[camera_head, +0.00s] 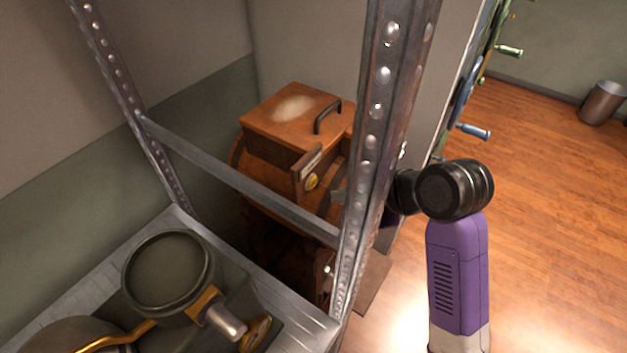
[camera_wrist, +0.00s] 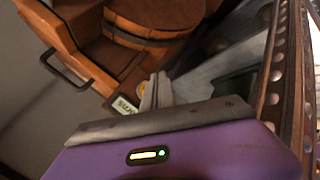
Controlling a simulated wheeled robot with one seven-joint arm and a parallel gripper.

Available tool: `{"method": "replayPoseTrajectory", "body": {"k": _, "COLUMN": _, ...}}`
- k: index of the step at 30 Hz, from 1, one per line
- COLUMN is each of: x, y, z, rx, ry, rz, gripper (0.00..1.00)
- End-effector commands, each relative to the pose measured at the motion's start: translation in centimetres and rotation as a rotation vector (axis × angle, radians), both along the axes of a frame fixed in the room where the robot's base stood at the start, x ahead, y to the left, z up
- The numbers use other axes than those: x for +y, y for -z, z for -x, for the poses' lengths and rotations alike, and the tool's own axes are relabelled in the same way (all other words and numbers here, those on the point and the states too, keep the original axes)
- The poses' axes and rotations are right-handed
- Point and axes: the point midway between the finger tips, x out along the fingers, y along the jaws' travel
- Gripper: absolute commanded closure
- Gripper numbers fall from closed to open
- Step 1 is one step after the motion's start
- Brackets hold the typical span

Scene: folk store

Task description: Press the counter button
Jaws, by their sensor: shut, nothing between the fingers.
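A small round yellow button (camera_head: 312,182) sits on an upright wooden piece of a barrel-like wooden machine, just below a pale label plate (camera_head: 311,162). In the wrist view the yellow button (camera_wrist: 141,86) is partly covered by my fingers, and the label (camera_wrist: 123,104) with dark lettering is left of them. My gripper (camera_wrist: 156,82) is shut and empty, with its tips right beside the button. I cannot tell whether they touch it. In the head view the grey fingertips (camera_head: 338,194) show just right of the button, and the metal post hides most of the gripper.
A perforated metal rack post (camera_head: 373,130) stands close to my arm, with a crossbar (camera_head: 240,182) in front of the machine. A metal shelf (camera_head: 300,318) holding a dark device is at lower left. The wooden box (camera_head: 270,128) has a black handle. Open floor (camera_head: 560,200) lies right.

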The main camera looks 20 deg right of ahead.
Motion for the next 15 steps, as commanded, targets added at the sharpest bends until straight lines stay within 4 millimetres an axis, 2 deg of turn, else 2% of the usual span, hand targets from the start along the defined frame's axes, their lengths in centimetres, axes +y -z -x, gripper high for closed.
{"method": "replayPoseTrajectory", "body": {"k": 7, "x": -1.3, "y": 0.0, "z": 1.8, "rx": 0.001, "ry": 0.000, "rz": -0.001, "gripper": 1.00}}
{"method": "replayPoseTrajectory", "body": {"k": 15, "x": -1.4, "y": 0.0, "z": 1.9, "rx": 0.001, "ry": -0.001, "rz": 0.001, "gripper": 1.00}}
